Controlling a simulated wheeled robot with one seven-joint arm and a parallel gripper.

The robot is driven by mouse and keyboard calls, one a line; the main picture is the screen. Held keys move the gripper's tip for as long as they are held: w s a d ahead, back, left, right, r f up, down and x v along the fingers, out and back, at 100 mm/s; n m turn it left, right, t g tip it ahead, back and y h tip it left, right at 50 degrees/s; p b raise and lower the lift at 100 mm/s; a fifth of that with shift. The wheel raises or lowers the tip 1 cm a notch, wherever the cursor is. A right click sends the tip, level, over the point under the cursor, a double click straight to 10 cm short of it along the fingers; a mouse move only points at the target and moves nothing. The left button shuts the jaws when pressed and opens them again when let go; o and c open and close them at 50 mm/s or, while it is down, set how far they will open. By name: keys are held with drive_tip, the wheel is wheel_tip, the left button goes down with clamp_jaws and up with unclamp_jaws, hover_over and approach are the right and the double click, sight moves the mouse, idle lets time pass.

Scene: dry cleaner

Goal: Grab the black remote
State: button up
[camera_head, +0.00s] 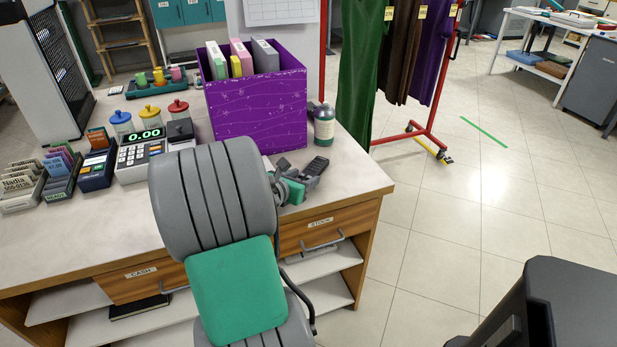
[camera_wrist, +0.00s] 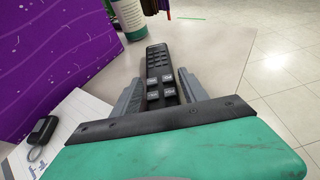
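The black remote (camera_wrist: 159,68) lies on the pale counter, with its rows of buttons facing up and its far end pointing away from me in the wrist view. In the head view the remote (camera_head: 317,166) is near the counter's right edge, partly hidden by my gripper. My gripper (camera_wrist: 160,86) is low over the counter, with one grey finger on each side of the remote's near part. The fingers look open, with narrow gaps beside the remote. Whether either finger touches it is hard to tell.
A purple box (camera_head: 257,112) of binders stands behind, to the left. A black key fob (camera_wrist: 43,129) lies on white paper left of my gripper. The counter's right edge is close; open floor lies beyond.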

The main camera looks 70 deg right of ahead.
clamp_jaws()
idle(0.3)
